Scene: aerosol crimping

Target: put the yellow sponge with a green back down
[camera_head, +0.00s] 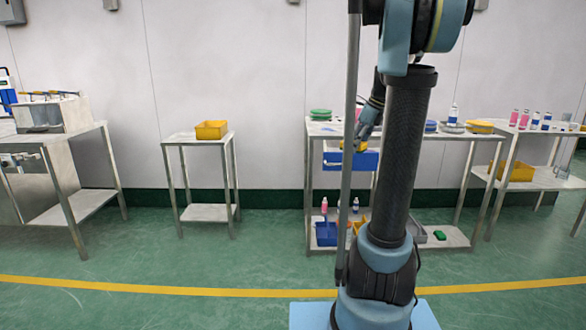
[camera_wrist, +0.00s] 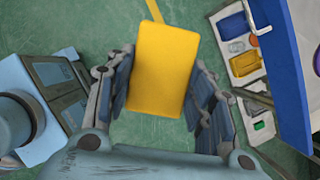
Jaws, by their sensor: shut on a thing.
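The yellow sponge (camera_wrist: 158,70) is in my gripper (camera_wrist: 162,92), its broad yellow face toward the wrist camera. The fingers press on its two long sides. Its green back is hidden. In the head view my gripper (camera_head: 364,132) is in front of the middle table (camera_head: 325,128), partly behind my own arm, with a bit of the sponge (camera_head: 361,146) showing beneath it. The wrist view shows green floor beneath the sponge, so it is held up in the air.
A blue bin front (camera_head: 365,160) hangs under the middle tabletop; its blue edge (camera_wrist: 275,60) is right of my gripper. The lower shelf holds a blue bin (camera_head: 326,234) and a green item (camera_head: 440,235). A yellow bin (camera_head: 211,130) stands on a small table left; floor between is clear.

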